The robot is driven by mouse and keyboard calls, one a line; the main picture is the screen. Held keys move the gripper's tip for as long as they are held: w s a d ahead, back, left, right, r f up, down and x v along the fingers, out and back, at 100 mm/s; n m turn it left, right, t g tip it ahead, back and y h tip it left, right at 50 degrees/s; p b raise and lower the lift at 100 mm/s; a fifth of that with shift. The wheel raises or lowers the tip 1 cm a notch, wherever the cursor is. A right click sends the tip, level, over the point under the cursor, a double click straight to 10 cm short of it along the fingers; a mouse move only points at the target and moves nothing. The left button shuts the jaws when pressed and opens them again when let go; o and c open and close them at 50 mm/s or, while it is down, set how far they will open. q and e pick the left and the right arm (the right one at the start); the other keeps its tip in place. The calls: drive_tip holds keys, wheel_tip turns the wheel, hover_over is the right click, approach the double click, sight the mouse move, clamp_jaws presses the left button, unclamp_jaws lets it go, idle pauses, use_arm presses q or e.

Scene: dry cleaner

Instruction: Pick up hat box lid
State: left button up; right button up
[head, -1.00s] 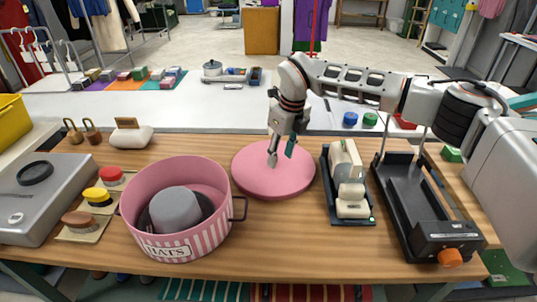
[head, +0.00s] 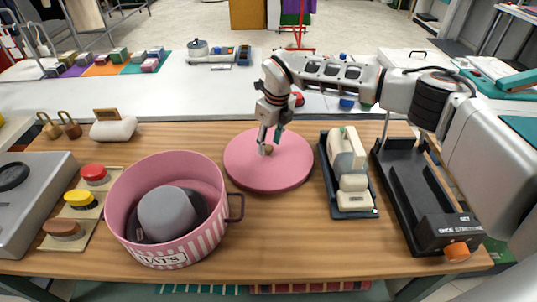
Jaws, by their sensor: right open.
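The hat box lid (head: 268,175) is a flat pink disc lying on the wooden table. A small brown knob (head: 269,149) shows near its middle. My right gripper (head: 270,141) points down over the lid, with its open fingers at the knob. I cannot tell whether they touch it. The pink striped hat box (head: 190,243), marked "HATS", stands open to the left of the lid with a grey hat (head: 167,212) inside. My left gripper is not in view.
Right of the lid stand a cream device on a dark tray (head: 350,210) and a black shoe stand (head: 425,200). Red, yellow and brown round pieces (head: 80,199) lie left of the box. A white brush (head: 113,131) sits behind. Bare table (head: 290,240) lies in front of the lid.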

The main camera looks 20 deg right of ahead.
drive_tip(key=shift+w+f, duration=0.15)
drive_tip(key=shift+f, duration=0.4)
clamp_jaws()
drive_tip(key=shift+r, duration=0.15)
